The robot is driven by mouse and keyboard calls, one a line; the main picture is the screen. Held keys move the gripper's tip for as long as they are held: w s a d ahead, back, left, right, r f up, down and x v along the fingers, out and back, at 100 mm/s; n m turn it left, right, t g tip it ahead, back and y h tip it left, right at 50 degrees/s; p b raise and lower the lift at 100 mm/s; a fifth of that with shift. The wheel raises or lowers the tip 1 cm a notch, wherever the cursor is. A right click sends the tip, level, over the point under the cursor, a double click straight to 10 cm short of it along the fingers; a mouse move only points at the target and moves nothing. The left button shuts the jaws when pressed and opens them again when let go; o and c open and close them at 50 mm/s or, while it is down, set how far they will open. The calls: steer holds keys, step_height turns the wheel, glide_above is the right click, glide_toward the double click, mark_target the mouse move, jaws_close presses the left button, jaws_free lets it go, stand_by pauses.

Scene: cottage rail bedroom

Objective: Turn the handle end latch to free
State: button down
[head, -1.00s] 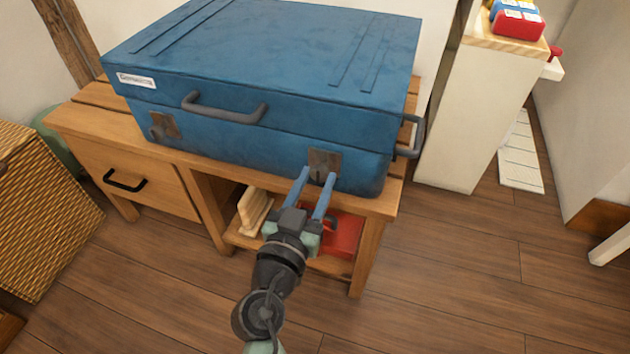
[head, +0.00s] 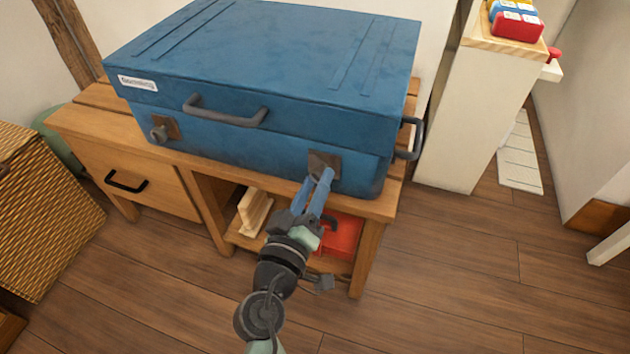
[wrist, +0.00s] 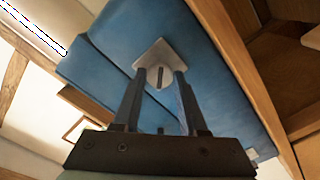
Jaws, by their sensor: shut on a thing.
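A large blue case (head: 270,70) lies closed on a wooden bench. Its front has two latches with dark square plates. My gripper (head: 321,174) is at the right latch (head: 323,160), the one nearer the end with the side handle (head: 416,140). Its blue fingers are close together, shut on the latch knob, and hide much of it in the head view. In the wrist view the latch knob (wrist: 160,77) sits between the two fingertips, in front of its pale plate (wrist: 154,52). The left latch (head: 160,131) has its knob showing, with nothing touching it.
The bench (head: 168,150) has a drawer with a black handle (head: 125,181). A red box (head: 341,238) and a wooden rack (head: 253,212) sit on its lower shelf. A wicker basket (head: 45,215) stands at left.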

steer(key=n+p, duration=0.1)
steer(key=n, duration=0.4)
steer(key=shift+n+p, duration=0.3)
steer(key=shift+p, duration=0.05)
steer(key=shift+n+p, duration=0.65)
steer(key=shift+n, duration=1.25)
steer(key=shift+f, duration=0.1)
steer(key=shift+c, duration=2.3)
jaws_free()
steer(key=shift+s, duration=0.1)
steer(key=p+v, duration=0.2)
steer(key=v, duration=1)
steer(key=shift+s, duration=0.4)
steer(key=shift+a, duration=0.15)
